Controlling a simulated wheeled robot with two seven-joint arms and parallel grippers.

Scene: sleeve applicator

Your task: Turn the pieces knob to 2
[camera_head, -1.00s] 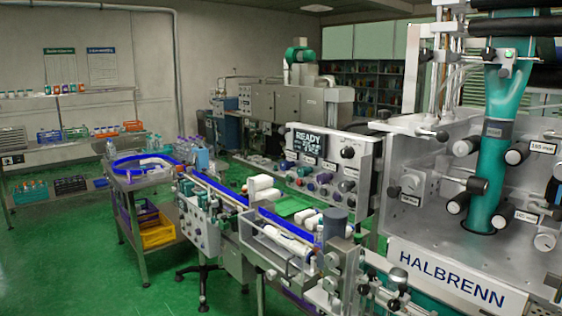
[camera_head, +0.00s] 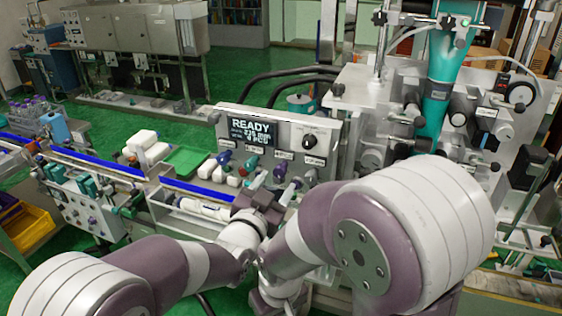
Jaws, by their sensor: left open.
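The control panel (camera_head: 268,112) stands upright at the middle, with a lit screen (camera_head: 252,134) reading READY. Below that are a millimetre line and a PCS line whose digit is too small to read surely. A black knob (camera_head: 309,141) sits right of the screen. Labels are unreadable, so I cannot tell which is the pieces knob. My left gripper (camera_head: 268,203) is open, in front of and below the lower row, appearing apart from the knobs. My right gripper cannot be made out.
A conveyor with blue edges (camera_head: 95,163) runs at left, with white boxes (camera_head: 148,146) and a green tray (camera_head: 188,160) nearby. A teal column (camera_head: 437,95) stands on the machine at right. A yellow crate (camera_head: 28,228) is at lower left.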

